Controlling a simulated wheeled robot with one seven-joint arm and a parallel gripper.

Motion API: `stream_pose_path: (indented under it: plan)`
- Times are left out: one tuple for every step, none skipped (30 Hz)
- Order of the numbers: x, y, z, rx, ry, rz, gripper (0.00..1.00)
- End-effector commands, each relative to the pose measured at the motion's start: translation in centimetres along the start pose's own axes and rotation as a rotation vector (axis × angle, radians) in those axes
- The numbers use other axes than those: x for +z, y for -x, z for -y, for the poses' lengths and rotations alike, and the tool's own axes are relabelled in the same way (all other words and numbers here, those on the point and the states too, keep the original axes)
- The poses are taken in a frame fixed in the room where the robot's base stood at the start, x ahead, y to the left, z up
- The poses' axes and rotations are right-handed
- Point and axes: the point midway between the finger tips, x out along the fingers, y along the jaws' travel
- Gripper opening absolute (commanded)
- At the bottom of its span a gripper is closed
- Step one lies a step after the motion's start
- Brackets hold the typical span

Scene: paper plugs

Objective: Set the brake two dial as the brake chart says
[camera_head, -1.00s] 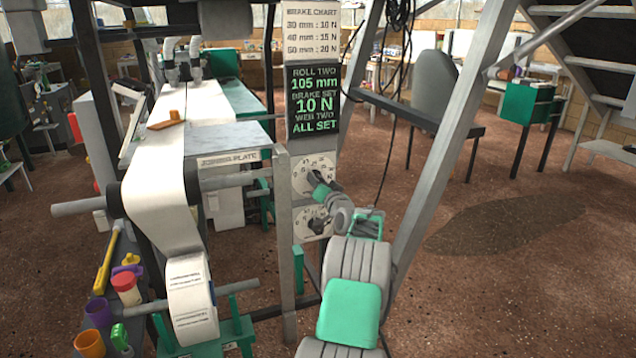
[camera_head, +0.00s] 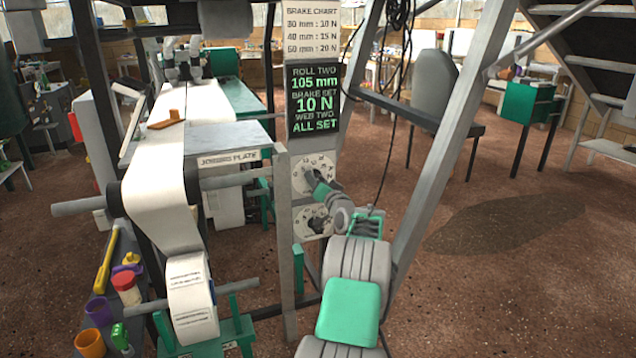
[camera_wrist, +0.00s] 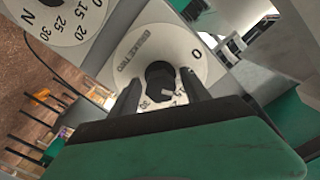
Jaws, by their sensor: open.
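The brake two dial (camera_wrist: 128,65) is a white disc with a dark knob (camera_wrist: 160,80) in the wrist view. My gripper (camera_wrist: 161,76) is open, with one finger on each side of that knob; I cannot tell whether they touch it. The knob's pale mark points down and right in the picture; its exact reading is unclear. In the head view, my gripper (camera_head: 317,183) is in front of the upper dial on the post and partly hides it. The brake chart (camera_head: 311,30) lists 30 mm : 10 N, 40 mm : 15 N and 60 mm : 20 N.
A dark sign (camera_head: 313,98) reads roll two 105 mm, brake set 10 N, web two all set. A lower dial (camera_head: 312,222) sits on the same post. The paper roll (camera_head: 190,300) hangs at left. A slanted grey strut (camera_head: 440,150) stands right of my arm.

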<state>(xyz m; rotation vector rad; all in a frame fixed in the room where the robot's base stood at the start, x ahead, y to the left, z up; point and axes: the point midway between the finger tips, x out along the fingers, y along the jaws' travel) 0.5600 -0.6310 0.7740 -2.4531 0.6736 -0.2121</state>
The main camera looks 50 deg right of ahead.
Motion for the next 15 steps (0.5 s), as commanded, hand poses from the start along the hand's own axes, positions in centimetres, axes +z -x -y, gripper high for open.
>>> stream_pose_path:
  plan:
    - [-0.1,0.1,0.0,0.0,0.0,0.0,0.55]
    - [-0.1,0.3,0.0,0.0,0.001,-0.001,0.55]
    - [-0.2,0.7,0.0,0.001,0.001,-0.001,0.55]
    - [-0.2,1.1,0.0,0.002,0.0,-0.001,0.55]
    - [-0.2,1.7,0.0,0.002,-0.001,0.0,0.55]
    - [-0.3,2.5,0.1,0.002,0.0,0.0,0.55]
    - [-0.3,3.1,0.0,0.003,-0.001,-0.002,0.55]
    - [-0.3,3.8,0.0,0.003,-0.001,-0.001,0.55]
    - [-0.3,4.7,0.0,0.003,-0.001,0.0,0.55]
    - [-0.2,5.3,0.0,0.003,-0.001,0.0,0.55]
    - [-0.3,5.8,0.0,0.003,-0.001,-0.002,0.55]
    - [-0.2,6.5,0.0,0.003,-0.001,-0.001,0.55]
    - [-0.2,6.9,0.0,0.001,-0.001,-0.001,0.55]
    - [-0.1,7.2,0.0,0.002,-0.001,0.0,0.55]
    - [-0.1,7.6,0.0,0.002,-0.001,0.0,0.55]
